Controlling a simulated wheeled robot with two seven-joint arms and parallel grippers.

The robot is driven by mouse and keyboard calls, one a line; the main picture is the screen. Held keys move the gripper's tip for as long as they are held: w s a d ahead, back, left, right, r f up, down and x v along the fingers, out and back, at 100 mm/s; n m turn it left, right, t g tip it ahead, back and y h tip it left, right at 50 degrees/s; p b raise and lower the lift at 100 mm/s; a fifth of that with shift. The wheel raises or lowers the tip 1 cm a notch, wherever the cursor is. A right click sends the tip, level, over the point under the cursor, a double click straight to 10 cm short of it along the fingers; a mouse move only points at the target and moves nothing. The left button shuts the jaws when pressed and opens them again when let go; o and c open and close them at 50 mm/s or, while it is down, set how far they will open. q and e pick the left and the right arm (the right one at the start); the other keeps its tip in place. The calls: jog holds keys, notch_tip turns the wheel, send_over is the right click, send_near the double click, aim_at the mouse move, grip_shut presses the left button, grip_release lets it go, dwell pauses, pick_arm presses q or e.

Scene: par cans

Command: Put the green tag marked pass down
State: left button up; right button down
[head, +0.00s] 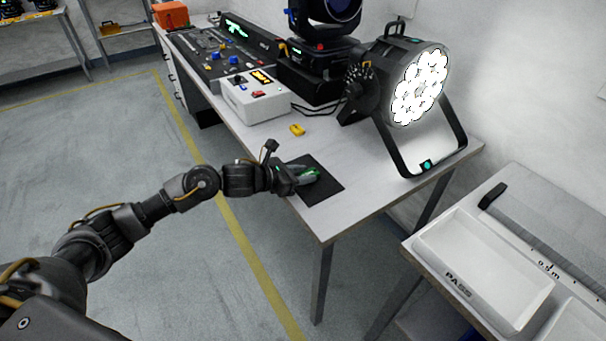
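My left gripper (308,178) reaches in from the left, over the black mat (325,191) at the near edge of the white table. A small piece of the green tag (311,170) shows between its fingers, which look closed on it. The fingers hide most of the tag, and no marking on it can be read. The tag is low over the mat; I cannot tell whether it touches. My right gripper is not in view.
A lit par can (418,88) stands on its yoke behind the mat. A white tray marked PASS (459,286) is on the right bench. The table right of the mat is clear.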

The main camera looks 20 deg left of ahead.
pick_arm(q)
jog(key=o, duration=0.4)
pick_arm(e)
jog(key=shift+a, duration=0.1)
pick_arm(q)
jog(key=shift+r, duration=0.15)
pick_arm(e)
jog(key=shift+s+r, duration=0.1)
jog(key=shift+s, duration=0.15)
pick_arm(q)
jog(key=shift+s+a, duration=0.2)
jog(key=v, duration=1.1)
jog(key=shift+s+a+r+b, duration=0.15)
jog(key=shift+s+b, duration=0.1)
jog(key=shift+b, duration=0.15)
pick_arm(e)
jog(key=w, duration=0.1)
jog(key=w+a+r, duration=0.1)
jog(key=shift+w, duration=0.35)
